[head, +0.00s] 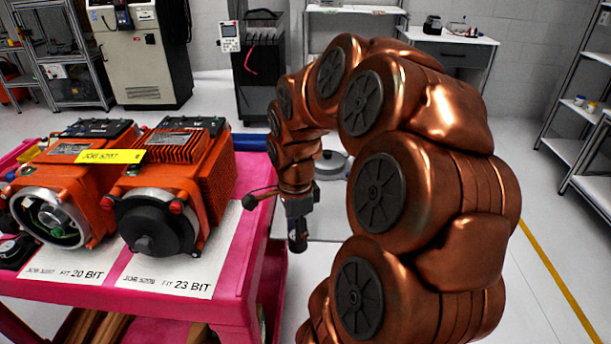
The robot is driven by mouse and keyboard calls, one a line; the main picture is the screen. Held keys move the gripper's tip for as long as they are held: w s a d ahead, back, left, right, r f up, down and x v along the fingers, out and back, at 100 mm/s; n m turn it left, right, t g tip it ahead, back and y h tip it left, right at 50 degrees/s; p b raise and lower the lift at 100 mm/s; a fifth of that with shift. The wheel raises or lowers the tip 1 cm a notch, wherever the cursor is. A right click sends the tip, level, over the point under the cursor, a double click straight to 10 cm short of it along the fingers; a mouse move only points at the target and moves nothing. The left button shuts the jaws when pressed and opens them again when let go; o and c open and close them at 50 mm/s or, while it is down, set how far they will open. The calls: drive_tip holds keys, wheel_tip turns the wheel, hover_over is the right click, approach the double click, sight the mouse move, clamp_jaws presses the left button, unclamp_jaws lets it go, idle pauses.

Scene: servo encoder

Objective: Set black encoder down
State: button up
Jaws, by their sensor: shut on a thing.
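My gripper (297,226) points down just off the right edge of the pink cart, over the gap beside it. It is shut on a small dark thing (298,243), taken to be the black encoder; its outline is hard to tell from the dark fingers. The right orange servo motor (208,175) has a black round cover (160,226) on its front, behind a label reading FIT 23 BIT. The left orange motor (90,180) shows an open metal ring front (50,217), behind a FIT 20 BIT label.
The pink cart (232,290) has bare top at its right side. A yellow tag (110,156) lies across the motors. A black part (14,250) sits at the cart's left edge. My copper arm covers the middle right. Shelves (590,150) and a white table (450,37) stand farther off.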

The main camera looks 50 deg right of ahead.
drive_tip(key=shift+w+r, duration=0.3)
drive_tip(key=shift+w+d, duration=0.1)
drive_tip(key=shift+w, duration=0.1)
drive_tip(key=w+d+p, duration=0.1)
drive_tip(key=w+d, duration=0.1)
drive_tip(key=d, duration=0.2)
drive_tip(key=w+d+f+p, duration=0.1)
drive_tip(key=w+d, duration=0.2)
drive_tip(key=d, duration=0.1)
drive_tip(key=w+d+p, duration=0.1)
drive_tip(key=w+d, duration=0.2)
drive_tip(key=d, duration=0.2)
drive_tip(key=shift+d+f+p, duration=0.1)
drive_tip(key=shift+f+p, duration=0.15)
drive_tip(key=shift+p, duration=0.05)
drive_tip(key=shift+f+p, duration=0.55)
drive_tip(key=shift+f, duration=1.2)
drive_tip(key=shift+f, duration=0.15)
drive_tip(key=o, duration=1.1)
